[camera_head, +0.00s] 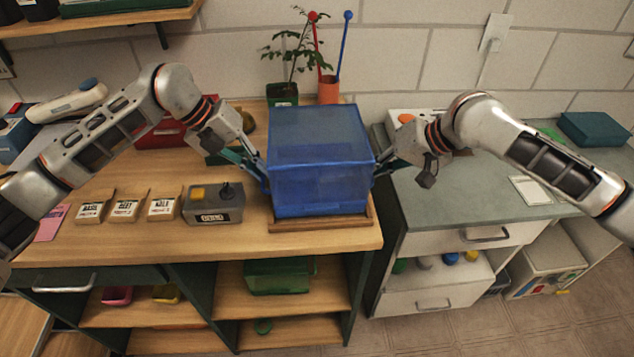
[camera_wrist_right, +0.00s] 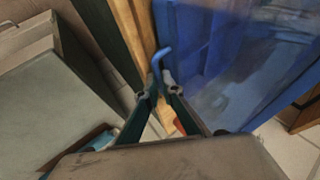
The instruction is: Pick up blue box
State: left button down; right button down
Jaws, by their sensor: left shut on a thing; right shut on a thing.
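The blue box (camera_head: 318,160) is translucent with a lid and stands upright over a wooden board on the wooden bench; I cannot tell whether it touches the board. My left gripper (camera_head: 262,174) is shut at the box's left side; the exact grip point is small. My right gripper (camera_head: 378,170) is at the box's right side. In the right wrist view its fingertips (camera_wrist_right: 162,88) are closed on a blue handle on the side of the blue box (camera_wrist_right: 230,60).
A grey control box (camera_head: 213,206) and several small labelled packets (camera_head: 124,207) are on the bench at left. A potted plant (camera_head: 283,92) and an orange cup (camera_head: 328,90) stand behind the box. A grey-topped cabinet (camera_head: 450,205) is at right.

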pick_arm(q)
jog(key=shift+r+p, duration=1.3)
jog(key=shift+r, duration=0.25)
